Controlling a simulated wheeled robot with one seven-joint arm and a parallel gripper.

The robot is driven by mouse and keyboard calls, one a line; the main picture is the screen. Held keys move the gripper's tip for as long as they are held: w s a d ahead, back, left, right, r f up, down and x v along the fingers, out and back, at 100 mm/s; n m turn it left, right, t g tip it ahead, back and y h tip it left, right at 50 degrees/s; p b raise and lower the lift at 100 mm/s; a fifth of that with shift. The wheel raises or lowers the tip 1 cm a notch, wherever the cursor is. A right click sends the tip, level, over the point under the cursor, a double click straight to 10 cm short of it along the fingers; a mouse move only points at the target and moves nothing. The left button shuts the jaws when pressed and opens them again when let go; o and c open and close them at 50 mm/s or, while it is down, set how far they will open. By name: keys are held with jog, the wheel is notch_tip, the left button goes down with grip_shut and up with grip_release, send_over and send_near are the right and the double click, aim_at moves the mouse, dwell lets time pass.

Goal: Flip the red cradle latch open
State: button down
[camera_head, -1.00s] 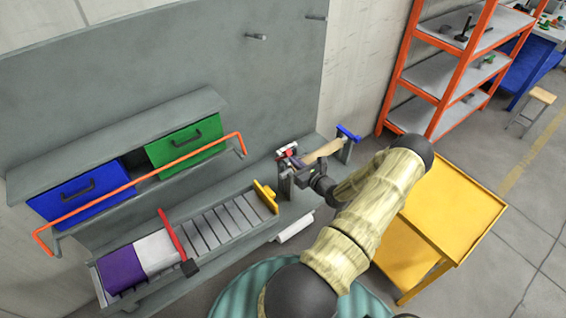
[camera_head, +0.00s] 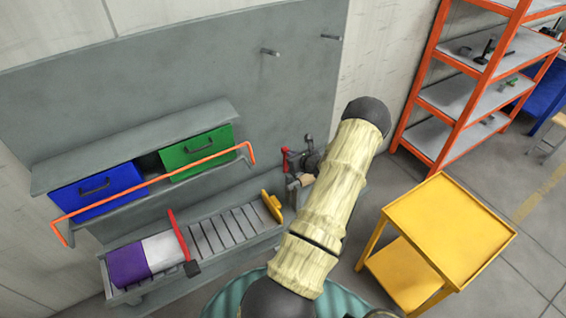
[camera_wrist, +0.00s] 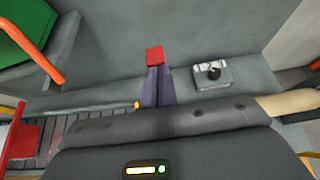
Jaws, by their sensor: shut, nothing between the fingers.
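The red latch (camera_head: 285,160) shows at the right end of the grey bench in the head view, just left of my gripper. In the wrist view a red block (camera_wrist: 155,54), which looks like part of the latch, sits right at my fingertips. My gripper (camera_wrist: 157,72) is shut, with its two dark fingers side by side and nothing between them. I cannot tell whether the fingertips touch the red block. My arm hides most of the cradle in the head view.
A grey box with a black knob (camera_wrist: 211,72) stands right of my fingers. An orange rail (camera_head: 160,187) runs before the blue drawer (camera_head: 97,188) and green drawer (camera_head: 196,153). A yellow cart (camera_head: 450,225) stands to the right, with open floor around it.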

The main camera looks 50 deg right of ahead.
jog(key=shift+w+d, duration=0.1)
jog(key=shift+d, duration=0.05)
jog(key=shift+r, duration=0.1)
jog(key=shift+r+p, duration=0.3)
jog(key=shift+r, duration=0.4)
